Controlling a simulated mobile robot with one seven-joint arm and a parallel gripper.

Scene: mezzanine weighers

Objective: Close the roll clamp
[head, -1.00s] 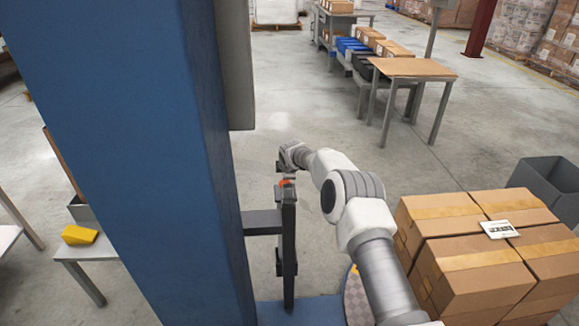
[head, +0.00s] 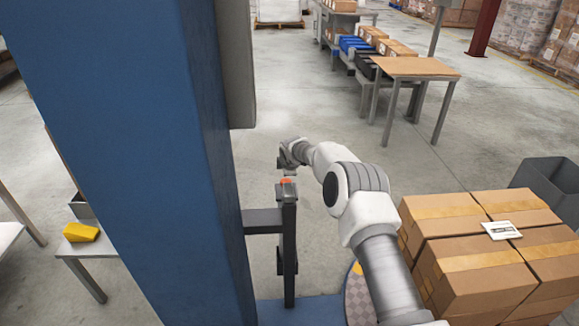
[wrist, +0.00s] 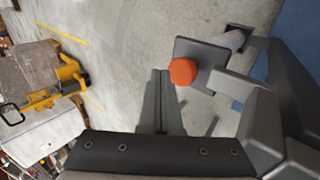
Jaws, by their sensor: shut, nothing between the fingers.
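An orange knob (head: 287,181) sits at the top of a dark grey upright (head: 289,240), which a short grey bracket (head: 262,222) joins to a tall blue column (head: 130,120). I take this dark assembly to be part of the roll clamp, but cannot tell its position. In the wrist view the orange knob (wrist: 184,71) stands on a dark grey plate (wrist: 205,55). My gripper (head: 288,170) is just above the knob in the head view.
The blue column blocks much of the left side. Stacked cartons (head: 470,260) and a grey bin (head: 548,180) stand at the right. A yellow object (head: 81,232) lies on a small table at the left. A wooden-topped table (head: 415,67) stands farther back. Floor beyond my gripper is clear.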

